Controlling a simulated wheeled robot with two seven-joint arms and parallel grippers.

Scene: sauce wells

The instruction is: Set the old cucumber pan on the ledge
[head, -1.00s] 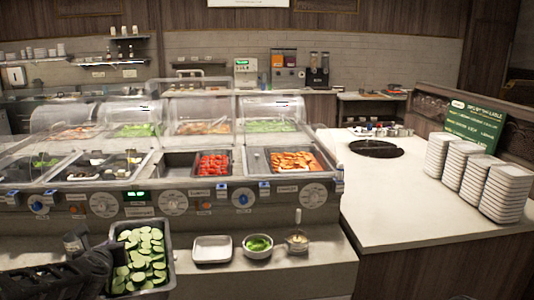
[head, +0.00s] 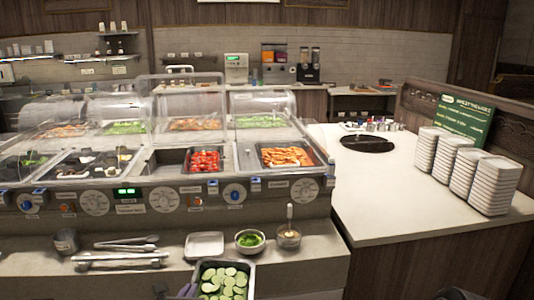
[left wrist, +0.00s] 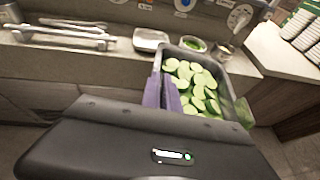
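The cucumber pan (head: 250,284), a dark metal pan of sliced cucumbers, is at the bottom of the head view, cut off by the frame edge. My left gripper (head: 188,290) is at its left side, mostly out of frame. In the left wrist view its purple fingers (left wrist: 163,92) are shut on the near left wall of the pan (left wrist: 240,104). The pan is held in front of the ledge (head: 310,262), overlapping its front edge in the picture. My right gripper is not visible.
On the ledge stand a metal cup (head: 66,241), tongs (head: 120,259), a white tray (head: 204,245), a green-filled bowl (head: 250,241) and a cup with a spoon (head: 288,237). Bare ledge lies right of that cup. Behind are food wells; stacked plates (head: 490,183) stand on the right counter.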

